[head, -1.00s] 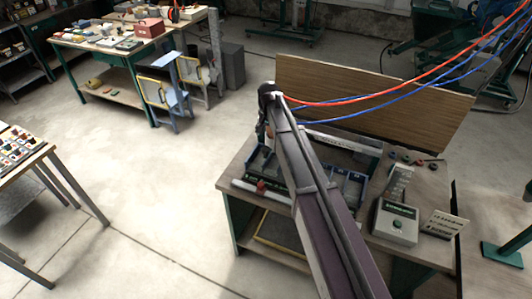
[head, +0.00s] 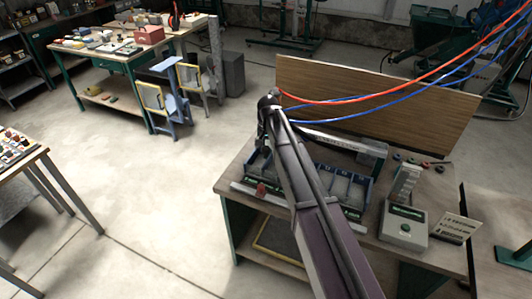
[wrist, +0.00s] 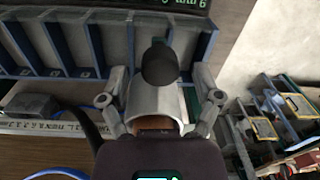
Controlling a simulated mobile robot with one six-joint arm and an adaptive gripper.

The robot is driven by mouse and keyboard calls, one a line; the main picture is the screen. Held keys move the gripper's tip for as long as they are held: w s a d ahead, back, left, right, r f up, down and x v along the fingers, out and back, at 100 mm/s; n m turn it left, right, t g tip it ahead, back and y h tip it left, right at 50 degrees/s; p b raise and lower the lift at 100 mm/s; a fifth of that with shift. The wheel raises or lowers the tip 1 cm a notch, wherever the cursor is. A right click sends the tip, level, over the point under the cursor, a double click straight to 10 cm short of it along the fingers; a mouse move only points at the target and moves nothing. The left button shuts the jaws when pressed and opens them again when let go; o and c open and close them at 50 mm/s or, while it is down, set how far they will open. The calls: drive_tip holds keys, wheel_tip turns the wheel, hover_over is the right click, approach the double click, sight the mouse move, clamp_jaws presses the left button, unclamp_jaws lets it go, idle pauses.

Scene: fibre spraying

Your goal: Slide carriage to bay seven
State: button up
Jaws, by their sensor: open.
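My gripper shows in the wrist view (wrist: 160,105) with its fingers open and spread. Between them is a pale grey rounded body (wrist: 153,99) with a black round knob (wrist: 158,65); it may be the carriage, and I cannot tell whether the fingers touch it. A tray with blue dividers and grey bays (wrist: 86,44) lies beyond, on the upper left. In the head view the tray (head: 342,187) sits on the bench, partly behind my arm. The gripper (head: 268,102) is at the tray's left end there, its fingers unclear.
A numbered pale strip (wrist: 42,127) runs along the tray, with a grey block (wrist: 30,106) by it. A red piece (head: 261,189) is at the tray's front left. A control box (head: 404,227) stands right. A wooden panel (head: 375,103) rises behind. Red and blue hoses hang above.

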drive_tip(key=shift+f+b, duration=0.3)
drive_tip(key=shift+f, duration=0.15)
clamp_jaws()
